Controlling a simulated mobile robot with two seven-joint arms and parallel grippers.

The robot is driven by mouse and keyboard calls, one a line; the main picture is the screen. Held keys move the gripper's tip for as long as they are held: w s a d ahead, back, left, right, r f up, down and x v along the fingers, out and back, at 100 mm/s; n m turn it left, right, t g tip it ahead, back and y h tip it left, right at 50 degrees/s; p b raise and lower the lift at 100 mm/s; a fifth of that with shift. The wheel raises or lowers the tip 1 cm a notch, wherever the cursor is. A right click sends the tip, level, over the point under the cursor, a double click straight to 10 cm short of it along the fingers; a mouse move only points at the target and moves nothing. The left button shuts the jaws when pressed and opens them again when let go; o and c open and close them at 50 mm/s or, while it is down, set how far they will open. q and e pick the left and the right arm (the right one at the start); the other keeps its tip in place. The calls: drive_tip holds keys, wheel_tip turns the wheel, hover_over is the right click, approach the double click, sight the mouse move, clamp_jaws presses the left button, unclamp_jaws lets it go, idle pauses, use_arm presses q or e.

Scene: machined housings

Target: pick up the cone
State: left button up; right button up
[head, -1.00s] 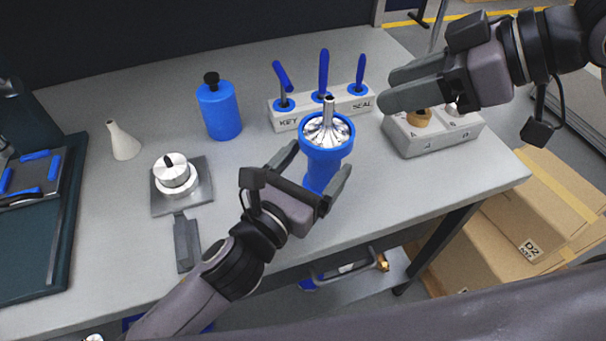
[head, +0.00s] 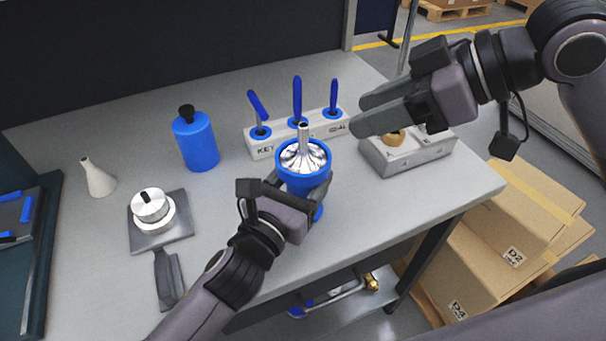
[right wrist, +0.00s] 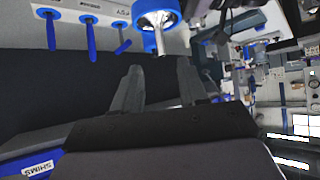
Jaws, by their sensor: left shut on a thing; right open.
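A silver fluted cone (head: 304,155) with a thin upright stem sits in the round mouth of a blue holder (head: 292,177). My left gripper (head: 300,190) is shut around the blue holder below its rim, near the table's front edge. My right gripper (head: 362,112) is open and empty, up and to the right of the cone. In the right wrist view the cone (right wrist: 155,20) and its blue rim lie just beyond my open fingertips (right wrist: 158,75). A small white cone-shaped piece (head: 97,178) stands at the table's left, away from both grippers.
A white block (head: 262,148) with several blue-handled tools stands behind the cone. A grey block (head: 398,160) with a brass part lies under my right gripper. A blue bottle (head: 195,142) and a metal plate (head: 172,232) with a round silver part are to the left.

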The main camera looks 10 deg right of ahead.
drive_tip(key=shift+o, duration=0.3)
drive_tip(key=shift+w, duration=0.1)
drive_tip(key=m+t+h, duration=0.4)
drive_tip(key=t+h, duration=0.1)
drive_tip(key=t, duration=0.2)
hover_over(305, 139)
drive_tip(key=w+d, duration=0.2)
drive_tip(key=d, duration=0.1)
drive_tip(key=shift+a+f, duration=0.1)
drive_tip(key=shift+f, duration=0.65)
drive_tip(key=s+a+m+h, duration=0.1)
drive_tip(key=s+a+m+t+h, duration=0.1)
drive_tip(key=s+m, duration=0.1)
drive_tip(key=shift+s+a+f+t+h, duration=0.1)
drive_tip(key=shift+a+t+h, duration=0.2)
drive_tip(key=shift+a, duration=0.05)
drive_tip(key=s+a+f+m+h, duration=0.1)
drive_tip(key=s+a+m+h, duration=0.1)
drive_tip(key=s+m, duration=0.4)
drive_tip(key=shift+n+g, duration=0.5)
drive_tip(key=shift+d+f+x, duration=0.15)
drive_tip(key=shift+x, duration=1.3)
drive_tip(key=shift+d+f+x, duration=0.15)
drive_tip(key=shift+d+x, duration=0.05)
drive_tip(key=shift+x, duration=1.3)
drive_tip(key=shift+d+x, duration=0.1)
drive_tip(key=shift+x, duration=1.1)
drive_tip(key=shift+d+x, duration=0.15)
drive_tip(key=shift+x, duration=1.05)
